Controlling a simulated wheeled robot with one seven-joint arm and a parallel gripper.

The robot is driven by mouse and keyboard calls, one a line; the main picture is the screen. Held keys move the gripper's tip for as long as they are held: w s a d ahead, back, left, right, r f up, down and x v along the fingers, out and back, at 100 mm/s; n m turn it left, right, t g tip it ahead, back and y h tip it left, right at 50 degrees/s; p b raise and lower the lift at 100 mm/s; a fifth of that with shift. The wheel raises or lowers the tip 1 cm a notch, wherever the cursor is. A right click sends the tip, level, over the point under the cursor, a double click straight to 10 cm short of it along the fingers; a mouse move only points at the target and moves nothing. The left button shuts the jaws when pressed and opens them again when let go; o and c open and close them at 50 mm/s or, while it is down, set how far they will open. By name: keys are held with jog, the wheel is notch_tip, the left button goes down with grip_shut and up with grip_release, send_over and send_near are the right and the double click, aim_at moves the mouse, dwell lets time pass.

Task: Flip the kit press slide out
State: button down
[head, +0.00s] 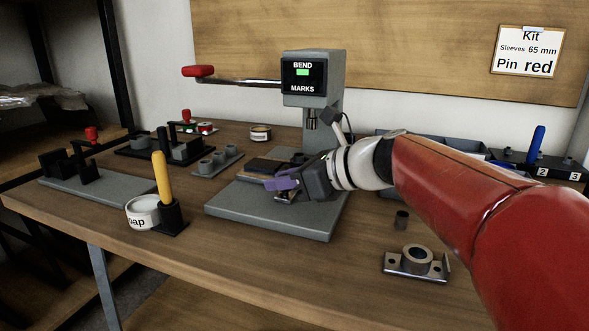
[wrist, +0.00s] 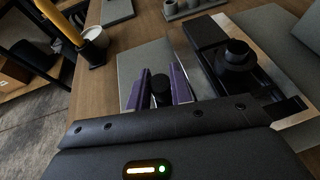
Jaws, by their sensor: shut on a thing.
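The kit press (head: 335,90) stands on the workbench, with a grey base plate (head: 270,219) and a small screen reading "BEND MARKS". Its dark slide (head: 266,165) lies low on the base in front of the column. In the wrist view the slide (wrist: 207,75) is a dark track beside a round black seat (wrist: 236,56). My gripper (head: 280,183) is at the slide's front end, over the base. In the wrist view its purple fingers (wrist: 160,88) are shut on a black knob (wrist: 160,82). The knob is hidden in the head view.
The press's red-ended lever (head: 198,71) sticks out left. A yellow-handled tool (head: 161,178) in a black holder and a round tin (head: 142,211) stand left of the base. The front bench strip is clear.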

jog(key=s, duration=0.1)
jog(key=s+a, duration=0.1)
jog(key=s, duration=0.1)
jog(key=s+a, duration=0.1)
jog(key=s, duration=0.1)
jog(key=shift+s, duration=0.2)
jog(key=shift+s+a, duration=0.15)
jog(key=shift+s, duration=0.1)
jog(key=c, duration=1.3)
grip_release()
jog(key=shift+s, duration=0.1)
jog(key=v, duration=0.7)
jog(key=shift+s+d+r+p, duration=0.1)
jog(key=shift+s+d+p, duration=0.1)
jog(key=shift+d+p, duration=0.15)
